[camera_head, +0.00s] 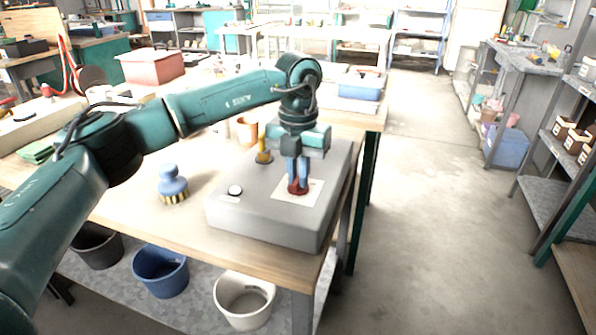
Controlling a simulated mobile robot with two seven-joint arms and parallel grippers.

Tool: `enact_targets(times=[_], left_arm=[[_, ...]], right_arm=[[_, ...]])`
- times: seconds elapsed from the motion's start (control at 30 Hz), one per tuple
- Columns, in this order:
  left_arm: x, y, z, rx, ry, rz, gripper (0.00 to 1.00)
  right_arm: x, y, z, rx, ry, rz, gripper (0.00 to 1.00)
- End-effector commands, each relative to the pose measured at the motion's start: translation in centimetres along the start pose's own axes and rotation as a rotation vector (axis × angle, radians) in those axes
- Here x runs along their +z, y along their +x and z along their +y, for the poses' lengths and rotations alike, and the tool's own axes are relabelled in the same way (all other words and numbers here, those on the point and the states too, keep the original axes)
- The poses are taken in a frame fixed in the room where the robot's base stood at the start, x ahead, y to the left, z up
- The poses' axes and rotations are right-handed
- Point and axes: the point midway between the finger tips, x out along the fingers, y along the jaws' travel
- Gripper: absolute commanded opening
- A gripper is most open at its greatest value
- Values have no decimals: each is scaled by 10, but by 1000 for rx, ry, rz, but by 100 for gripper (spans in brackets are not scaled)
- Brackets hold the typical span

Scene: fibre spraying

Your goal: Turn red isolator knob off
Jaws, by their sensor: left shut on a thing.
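A grey control box (265,226) sits on the wooden table near its right front corner. A red knob (297,187) stands on a pale square plate (312,190) on the box's top. My left gripper (297,176) points straight down over the plate, and its fingers are shut on the red knob. The fingers hide part of the knob, and I cannot tell its exact angle. My right gripper is out of view.
A blue-handled brush (172,184) stands on the table (130,211) left of the box. An orange pot (247,130) and a blue bin (361,87) are behind it. Several buckets stand below the table. The floor to the right is clear up to the shelves (545,195).

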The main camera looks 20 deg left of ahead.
Motion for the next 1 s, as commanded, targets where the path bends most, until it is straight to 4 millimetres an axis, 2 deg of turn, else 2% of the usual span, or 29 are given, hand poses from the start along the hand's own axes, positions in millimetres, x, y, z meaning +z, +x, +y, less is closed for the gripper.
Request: enact_targets(times=[0.6, 1.0], left_arm=[[1, -2, 0, -1, -553, -2, 0], [1, -1, 0, -1, -741, -3, 0]], right_arm=[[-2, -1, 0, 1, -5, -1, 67], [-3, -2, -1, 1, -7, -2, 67]])
